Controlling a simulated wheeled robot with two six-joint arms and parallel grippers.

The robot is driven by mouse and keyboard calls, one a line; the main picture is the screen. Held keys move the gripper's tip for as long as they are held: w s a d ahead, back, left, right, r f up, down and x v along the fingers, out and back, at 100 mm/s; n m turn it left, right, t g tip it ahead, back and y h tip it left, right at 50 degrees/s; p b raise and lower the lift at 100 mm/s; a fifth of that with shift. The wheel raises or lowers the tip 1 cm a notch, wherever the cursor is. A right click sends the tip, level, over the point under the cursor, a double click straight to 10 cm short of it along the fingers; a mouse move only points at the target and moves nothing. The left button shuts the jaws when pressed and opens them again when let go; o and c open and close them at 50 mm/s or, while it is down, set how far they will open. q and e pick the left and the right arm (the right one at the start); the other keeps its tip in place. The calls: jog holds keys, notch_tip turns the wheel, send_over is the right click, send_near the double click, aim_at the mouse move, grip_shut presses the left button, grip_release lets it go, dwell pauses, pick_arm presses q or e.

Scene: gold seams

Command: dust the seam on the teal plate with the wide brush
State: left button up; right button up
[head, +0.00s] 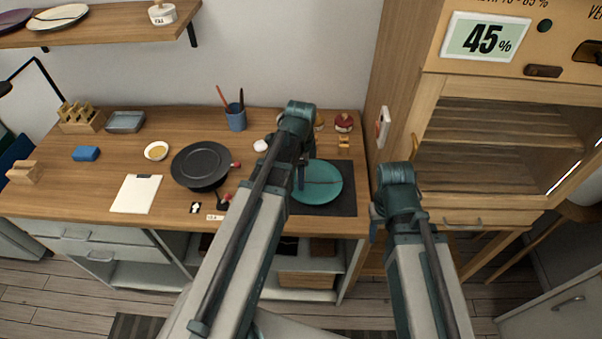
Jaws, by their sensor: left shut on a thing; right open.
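The teal plate (325,184) lies on a dark mat (348,201) at the right end of the bench. A thin dark seam line runs across it. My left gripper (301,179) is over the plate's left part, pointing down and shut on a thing. That thing is small and dark here and mostly hidden by my arm; by its place it seems to be the wide brush. I cannot tell whether it touches the plate. My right gripper (376,225) is open, to the right of the mat by the bench's right edge, and only partly visible.
A black round plate (202,164), a white clipboard (136,193), a small gold-filled dish (156,151) and a blue cup with tools (236,118) stand left of my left arm. Red-topped jars (343,123) stand behind the plate. A wooden cabinet (492,150) rises on the right.

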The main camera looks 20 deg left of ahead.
pick_arm(q)
jog(key=shift+f, duration=0.1)
notch_tip(320, 180, up, 5)
jog(key=p, duration=0.4)
jog(key=shift+f+p, duration=0.15)
jog(key=shift+p, duration=0.15)
jog(key=shift+f, duration=0.1)
jog(key=shift+s, duration=0.1)
